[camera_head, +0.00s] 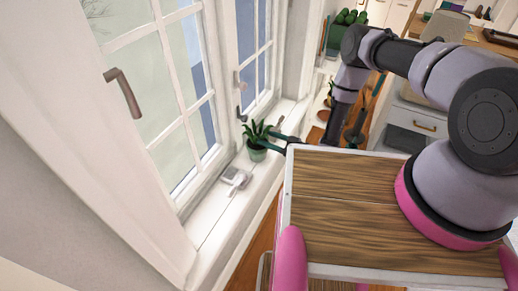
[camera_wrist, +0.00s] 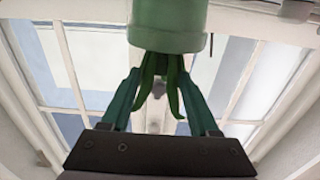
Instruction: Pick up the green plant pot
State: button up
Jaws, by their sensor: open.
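The green plant pot (camera_head: 257,153) stands upright on the white window sill, with a spiky green plant growing from it. In the wrist view the pot (camera_wrist: 168,22) appears upside down at the top, its leaves (camera_wrist: 160,80) hanging between the fingers. My gripper (camera_head: 269,142) is open at the right side of the pot, its dark green fingers pointing left towards it. In the wrist view the fingertips of my gripper (camera_wrist: 160,74) are apart, one on each side of the leaves. I cannot tell whether either finger touches the plant or pot.
A small white object (camera_head: 235,177) lies on the sill (camera_head: 208,222), nearer than the pot. The windows (camera_head: 165,75) with a handle (camera_head: 123,93) rise close along the left. A drawer unit (camera_head: 416,125) stands at the right, beyond my arm. More plants (camera_head: 348,19) are at the back.

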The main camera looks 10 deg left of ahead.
aim_at(256, 135)
jog(key=shift+x, duration=0.9)
jog(key=x, duration=0.4)
jog(key=shift+s+a+f, duration=0.15)
jog(key=shift+a, duration=0.05)
jog(key=shift+w+a, duration=0.3)
jog(key=shift+a, duration=0.25)
grip_shut()
